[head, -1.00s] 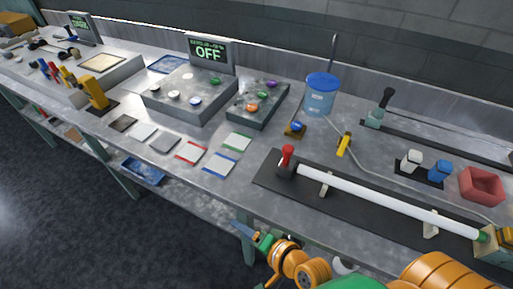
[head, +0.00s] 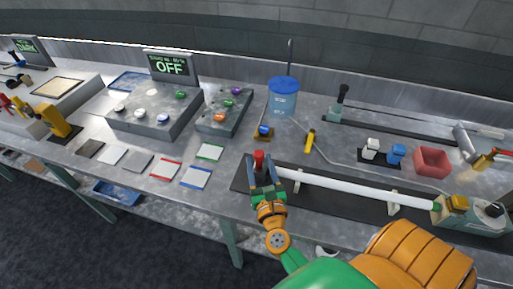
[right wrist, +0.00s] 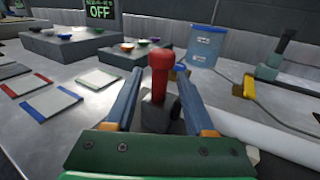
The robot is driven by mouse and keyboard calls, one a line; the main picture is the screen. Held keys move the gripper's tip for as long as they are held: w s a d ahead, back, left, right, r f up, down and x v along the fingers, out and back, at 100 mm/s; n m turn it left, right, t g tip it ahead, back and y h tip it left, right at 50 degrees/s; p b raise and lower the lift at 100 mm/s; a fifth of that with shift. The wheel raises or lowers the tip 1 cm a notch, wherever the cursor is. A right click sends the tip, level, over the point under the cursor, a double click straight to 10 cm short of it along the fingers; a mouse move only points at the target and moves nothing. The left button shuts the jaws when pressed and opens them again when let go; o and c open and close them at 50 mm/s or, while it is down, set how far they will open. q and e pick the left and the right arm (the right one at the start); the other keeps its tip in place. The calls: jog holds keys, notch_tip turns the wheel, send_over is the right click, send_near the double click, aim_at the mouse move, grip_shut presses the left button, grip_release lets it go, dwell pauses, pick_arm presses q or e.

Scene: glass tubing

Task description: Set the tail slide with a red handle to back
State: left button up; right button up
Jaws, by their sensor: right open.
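The tail slide's red handle (head: 259,160) stands upright at the left end of the long dark rail (head: 240,180), by the left end of the white glass tube (head: 340,186). My right gripper (head: 266,168) is open at the handle. In the right wrist view the red handle (right wrist: 161,75) stands on a dark block (right wrist: 160,112), between the two blue fingers of my right gripper (right wrist: 158,95). The fingers show gaps on both sides of the handle. My left gripper is not in view.
A blue bucket (head: 283,100) and a yellow tool (head: 309,141) stand behind the rail. A red tray (head: 432,162) and a dark-handled slide (head: 338,105) lie to the right. Coloured-edge tiles (head: 195,177) lie left of the rail, with bare bench around them.

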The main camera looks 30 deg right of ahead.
jog(key=shift+x, duration=2.15)
grip_shut()
